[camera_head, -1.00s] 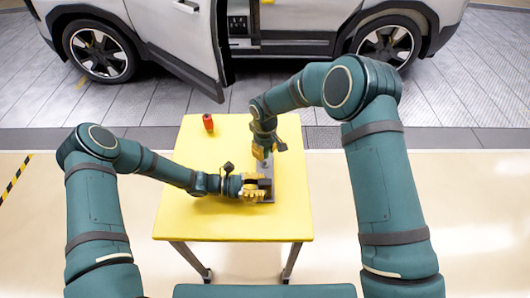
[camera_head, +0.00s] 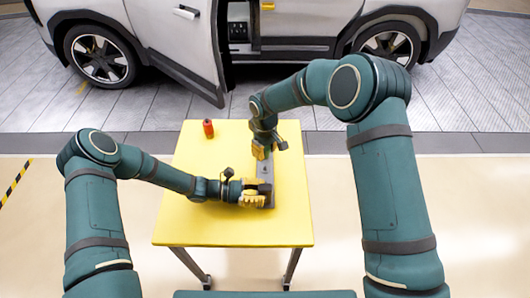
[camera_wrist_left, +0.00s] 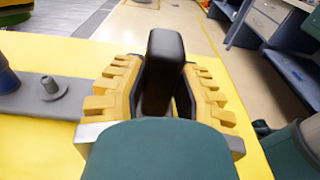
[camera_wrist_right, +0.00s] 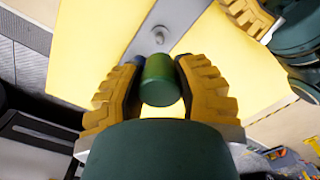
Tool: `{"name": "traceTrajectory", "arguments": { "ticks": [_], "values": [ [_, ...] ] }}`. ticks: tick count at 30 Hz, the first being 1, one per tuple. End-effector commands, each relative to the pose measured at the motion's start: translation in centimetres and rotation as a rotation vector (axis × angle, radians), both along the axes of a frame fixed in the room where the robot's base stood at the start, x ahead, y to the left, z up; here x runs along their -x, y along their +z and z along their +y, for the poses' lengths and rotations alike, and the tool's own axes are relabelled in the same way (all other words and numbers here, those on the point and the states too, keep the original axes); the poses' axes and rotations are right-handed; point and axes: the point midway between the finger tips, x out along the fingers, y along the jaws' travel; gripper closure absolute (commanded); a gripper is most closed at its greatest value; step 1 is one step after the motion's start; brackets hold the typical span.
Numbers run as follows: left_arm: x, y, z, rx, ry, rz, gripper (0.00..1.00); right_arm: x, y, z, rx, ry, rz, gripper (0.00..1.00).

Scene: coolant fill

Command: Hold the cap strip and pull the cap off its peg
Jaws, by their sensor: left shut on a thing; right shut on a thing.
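The grey cap strip (camera_head: 265,170) lies on the yellow table and runs away from me. My left gripper (camera_head: 256,193) is shut on the black block (camera_wrist_left: 161,72) at the strip's near end. My right gripper (camera_head: 262,152) is at the strip's far part, shut on the green cap (camera_wrist_right: 158,80), which sits between its fingers in the right wrist view. A bare grey peg (camera_wrist_left: 51,88) stands on the strip between my two grippers. It also shows in the right wrist view (camera_wrist_right: 160,35). The underside of the cap is hidden, so I cannot tell whether it is still on its peg.
A red bottle (camera_head: 208,128) stands on the yellow table (camera_head: 195,225) at the far left. The table's left and front parts are clear. A white car (camera_head: 285,15) with an open door is behind the table.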

Motion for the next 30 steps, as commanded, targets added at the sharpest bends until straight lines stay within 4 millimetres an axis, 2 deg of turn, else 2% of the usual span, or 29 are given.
{"name": "traceTrajectory", "arguments": {
  "ticks": [6,13,14,15,16,26,30],
  "values": [
    [0.0,0.0,0.0,0.0,0.0,0.0,0.99,0.0,1.2,0.0,-0.001,0.0,-0.001,0.9],
    [0.0,0.0,0.0,0.0,0.0,0.0,0.99,0.0,1.4,0.0,-0.001,0.0,0.001,0.9],
    [0.0,0.0,0.0,0.0,0.0,0.0,0.65,0.0,1.4,0.0,-0.001,0.0,0.001,0.9],
    [0.0,0.0,0.0,0.0,0.0,0.0,0.51,0.0,1.4,0.0,-0.001,0.0,0.001,0.9],
    [0.0,0.0,0.0,0.0,0.0,0.0,0.41,0.0,1.4,0.0,-0.001,0.0,0.001,0.9],
    [0.0,0.0,0.1,0.0,0.001,0.0,0.41,0.0,1.4,0.0,0.0,0.0,0.0,0.9],
    [-0.1,0.1,1.3,-0.002,0.002,-0.001,0.41,0.0,1.4,0.0,0.0,0.0,0.0,0.91]
  ]
}}
